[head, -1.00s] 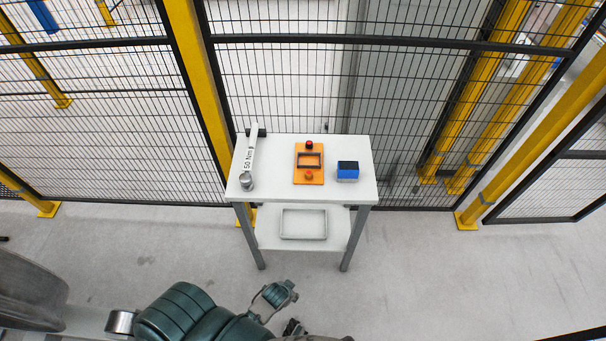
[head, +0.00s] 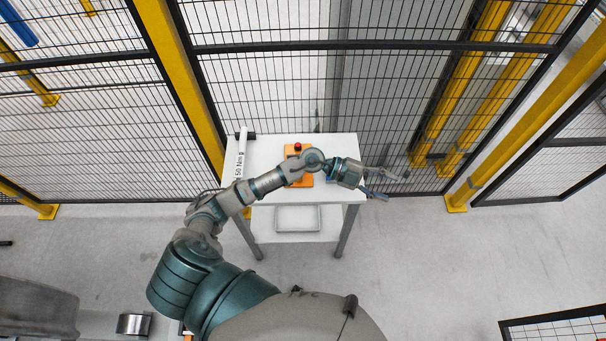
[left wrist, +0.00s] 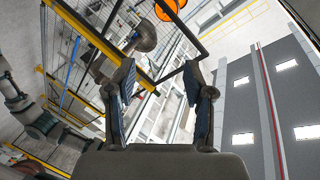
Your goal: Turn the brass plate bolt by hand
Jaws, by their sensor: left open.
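I cannot make out a brass plate bolt in either view. In the head view my left arm reaches over the white table, and my left gripper (head: 396,187) is past the table's right edge. Its fingers are spread and empty. In the left wrist view both fingers (left wrist: 160,68) stand apart with nothing between them. My right gripper does not show.
A lower shelf holds a grey tray (head: 298,219). Mesh fencing (head: 270,100) stands behind; floor is clear at right.

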